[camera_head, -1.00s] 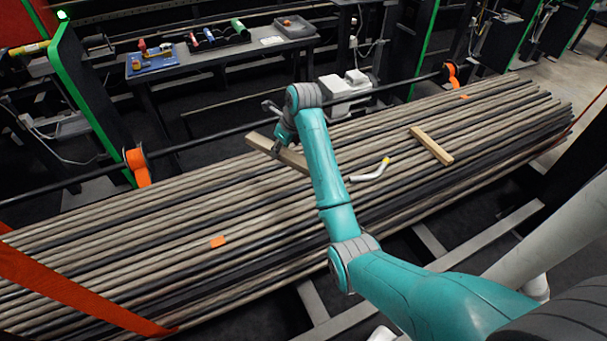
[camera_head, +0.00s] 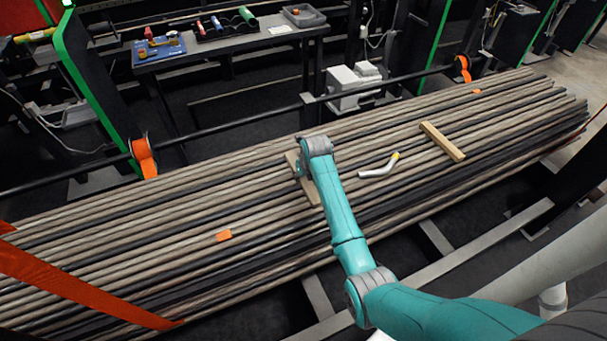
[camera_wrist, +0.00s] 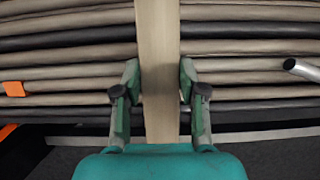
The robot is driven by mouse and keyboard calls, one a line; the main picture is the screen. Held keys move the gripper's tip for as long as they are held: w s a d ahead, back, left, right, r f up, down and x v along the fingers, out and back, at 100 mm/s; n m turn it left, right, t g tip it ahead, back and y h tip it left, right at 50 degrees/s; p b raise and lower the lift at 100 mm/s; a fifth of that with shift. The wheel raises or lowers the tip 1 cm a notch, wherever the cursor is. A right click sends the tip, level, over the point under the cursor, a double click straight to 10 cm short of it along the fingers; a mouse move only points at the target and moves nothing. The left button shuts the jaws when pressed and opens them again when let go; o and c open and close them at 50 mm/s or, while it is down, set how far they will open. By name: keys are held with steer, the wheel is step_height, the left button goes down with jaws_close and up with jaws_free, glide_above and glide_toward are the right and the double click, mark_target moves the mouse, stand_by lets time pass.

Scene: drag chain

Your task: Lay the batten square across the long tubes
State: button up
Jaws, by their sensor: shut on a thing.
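The batten (camera_wrist: 158,50) is a pale wooden strip that runs up and down between my gripper's fingers in the wrist view, crossing the long tubes (camera_wrist: 75,62) at about a right angle. My gripper (camera_wrist: 160,88) is shut on it. In the head view the batten (camera_head: 292,161) shows in part over the bundle of tubes (camera_head: 200,222), with my arm hiding its middle. I cannot tell whether it touches the tubes. The tubes are grey-brown and black and lie side by side.
A second wooden batten (camera_head: 443,142) lies across the tubes at the right. A bent silver tube (camera_head: 379,167) with a yellow end lies between it and my arm. Orange tags (camera_head: 224,235) and an orange strap (camera_head: 80,289) are on the bundle. A workbench (camera_head: 235,42) stands behind.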

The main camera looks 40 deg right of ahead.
steer(key=shift+f, duration=4.25)
steer(key=o, duration=1.3)
steer(key=v, duration=1.2)
